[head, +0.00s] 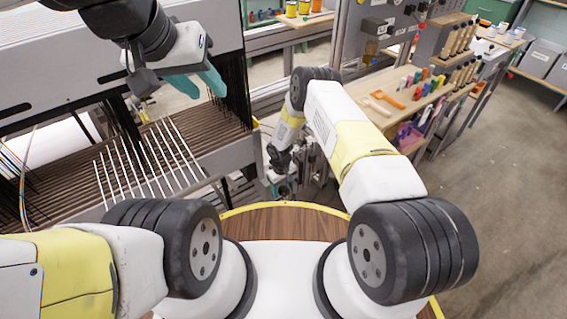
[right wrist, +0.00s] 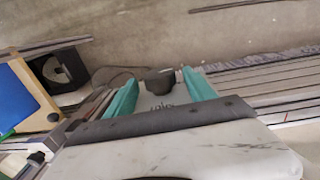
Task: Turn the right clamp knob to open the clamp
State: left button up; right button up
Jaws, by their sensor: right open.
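A dark, round knob (right wrist: 160,81) shows in the right wrist view, between and just beyond the fingertips of my right gripper (right wrist: 159,76). The two teal fingers are apart, one on each side of the knob, with gaps between. Whether this is the clamp knob's full shape, and where the clamp lies, I cannot tell. In the head view my right gripper (head: 284,187) points down beside the loom's right end, small and partly hidden by its own wrist. My left gripper (head: 204,88) hangs over the loom at upper left, its teal fingers apart and empty.
The loom (head: 225,158) with dark warp threads and several pale rods fills the left. A workbench (head: 372,84) with tools and coloured spools stands beyond my right arm. Open floor (head: 495,190) lies at the right. Grey rails (right wrist: 265,82) run rightward in the right wrist view.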

aim_at(280, 191)
jog(key=c, duration=1.4)
jog(key=shift+o, duration=0.2)
jog(key=shift+s+a+f+h, duration=0.1)
jog(key=shift+s+a+h, duration=0.1)
jog(key=shift+h, duration=0.2)
jog(key=shift+t, duration=0.4)
jog(key=shift+d+h, duration=0.1)
jog(key=shift+h, duration=0.2)
jog(key=o, duration=1.4)
jog(key=shift+c, duration=0.2)
jog(key=shift+w, duration=0.1)
jog(key=shift+s+a+r, duration=0.15)
jog(key=shift+a+r, duration=0.05)
jog(key=shift+r, duration=1.1)
jog(key=shift+s+a+r, duration=0.15)
jog(key=shift+a+r, duration=0.05)
jog(key=shift+r, duration=1.15)
jog(key=shift+s+a+r, duration=0.15)
jog(key=shift+a+r, duration=0.05)
jog(key=shift+r, duration=1.1)
